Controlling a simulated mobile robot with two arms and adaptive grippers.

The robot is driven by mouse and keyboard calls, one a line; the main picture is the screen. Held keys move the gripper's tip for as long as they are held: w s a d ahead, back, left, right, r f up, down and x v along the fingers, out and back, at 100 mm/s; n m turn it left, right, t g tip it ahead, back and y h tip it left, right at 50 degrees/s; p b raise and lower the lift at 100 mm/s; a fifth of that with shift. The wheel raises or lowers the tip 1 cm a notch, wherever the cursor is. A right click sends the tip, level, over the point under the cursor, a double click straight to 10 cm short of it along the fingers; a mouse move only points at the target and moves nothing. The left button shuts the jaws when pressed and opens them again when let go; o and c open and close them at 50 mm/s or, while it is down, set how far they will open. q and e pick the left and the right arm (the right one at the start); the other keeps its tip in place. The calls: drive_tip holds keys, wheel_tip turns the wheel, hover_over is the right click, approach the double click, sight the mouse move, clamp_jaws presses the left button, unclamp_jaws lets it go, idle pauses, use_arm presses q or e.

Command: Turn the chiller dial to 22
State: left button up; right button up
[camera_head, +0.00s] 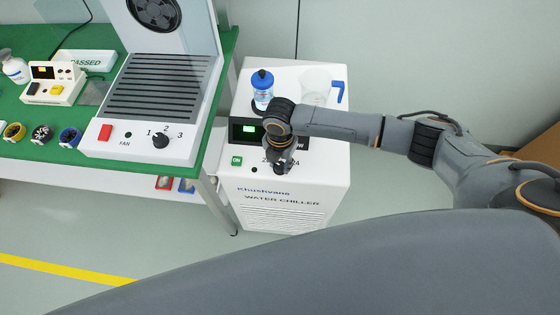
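The white water chiller (315,184) stands right of the green bench, with "WATER CHILLER" on its front. Its display (243,130) shows a lit green patch, too small to read. A green ON button (236,161) is below the display. My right gripper (281,165) is at the chiller's control panel, pointing down over the place between a partly covered label starting with "2" and the label "24". The dial is hidden behind the gripper, so I cannot tell its setting or whether the fingers grip it. My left gripper is out of view.
A blue-capped bottle (263,92) and a clear jug with a blue handle (316,84) stand on the chiller's top, close to my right arm. A fan unit (150,128) with its own dial (160,141) sits on the green bench (35,42) at left.

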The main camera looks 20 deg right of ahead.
clamp_jaws()
drive_tip(key=shift+r+m+p, duration=0.15)
drive_tip(key=shift+m+p, duration=0.45)
drive_tip(key=shift+p, duration=0.1)
drive_tip(key=m+p, duration=0.3)
drive_tip(key=m, duration=0.1)
drive_tip(key=shift+s, duration=0.1)
drive_tip(key=m+p, duration=0.3)
drive_tip(key=shift+m, duration=0.3)
drive_tip(key=shift+m+p, duration=0.75)
drive_tip(key=shift+m, duration=0.75)
drive_tip(key=o, duration=1)
unclamp_jaws()
